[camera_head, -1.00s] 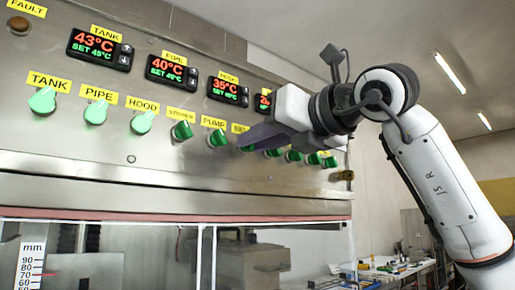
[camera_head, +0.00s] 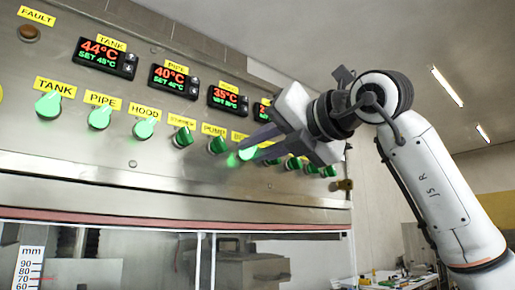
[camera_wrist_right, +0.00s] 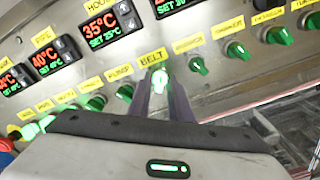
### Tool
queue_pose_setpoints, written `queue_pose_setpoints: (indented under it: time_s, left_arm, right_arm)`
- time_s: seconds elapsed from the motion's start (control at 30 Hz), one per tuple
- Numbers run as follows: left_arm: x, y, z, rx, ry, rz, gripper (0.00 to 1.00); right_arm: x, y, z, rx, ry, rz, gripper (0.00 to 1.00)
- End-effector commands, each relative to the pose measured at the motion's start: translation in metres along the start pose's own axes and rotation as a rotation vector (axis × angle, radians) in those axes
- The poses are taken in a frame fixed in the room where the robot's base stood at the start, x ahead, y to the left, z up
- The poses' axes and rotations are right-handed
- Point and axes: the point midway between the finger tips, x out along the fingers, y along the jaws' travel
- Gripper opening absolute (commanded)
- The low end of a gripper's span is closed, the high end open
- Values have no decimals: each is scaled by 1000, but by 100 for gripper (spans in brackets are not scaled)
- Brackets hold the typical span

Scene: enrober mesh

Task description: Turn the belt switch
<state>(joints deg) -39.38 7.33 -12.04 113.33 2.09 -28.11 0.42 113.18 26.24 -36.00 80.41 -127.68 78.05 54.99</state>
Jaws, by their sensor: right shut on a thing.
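The belt switch (camera_wrist_right: 160,80) is a green knob on the steel panel, under a yellow BELT label (camera_wrist_right: 152,57). It glows bright green between my fingers. In the head view the belt switch (camera_head: 247,153) shows partly behind the fingers. My right gripper (camera_head: 252,148) comes from the right and is shut on it, one purple finger on each side; the right wrist view shows both fingers of the gripper (camera_wrist_right: 160,92). My left gripper is in neither view.
The pump knob (camera_head: 217,145) sits close to the left of my fingers. More green knobs line the row to the right, partly hidden by the gripper in the head view. Temperature displays (camera_head: 173,80) are above. The lit tank knob (camera_head: 48,105) is at far left.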

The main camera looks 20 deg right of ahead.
Motion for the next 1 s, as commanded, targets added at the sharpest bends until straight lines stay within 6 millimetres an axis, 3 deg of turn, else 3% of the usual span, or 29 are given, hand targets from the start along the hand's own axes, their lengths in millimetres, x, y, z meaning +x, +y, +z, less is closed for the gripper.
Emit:
queue_pose_setpoints:
  time_s: [0.17,0.2,0.27,0.67,1.0]
  left_arm:
    - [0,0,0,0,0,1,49]
    - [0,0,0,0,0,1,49]
    - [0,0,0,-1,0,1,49]
    - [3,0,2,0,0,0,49]
    - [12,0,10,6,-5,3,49]
  right_arm:
    - [-1,0,1,2,-3,2,0]
    - [-1,0,1,1,-3,2,20]
    - [-1,0,1,1,-3,2,28]
    - [-9,0,1,0,-3,2,28]
    - [-73,-1,0,0,-6,2,28]
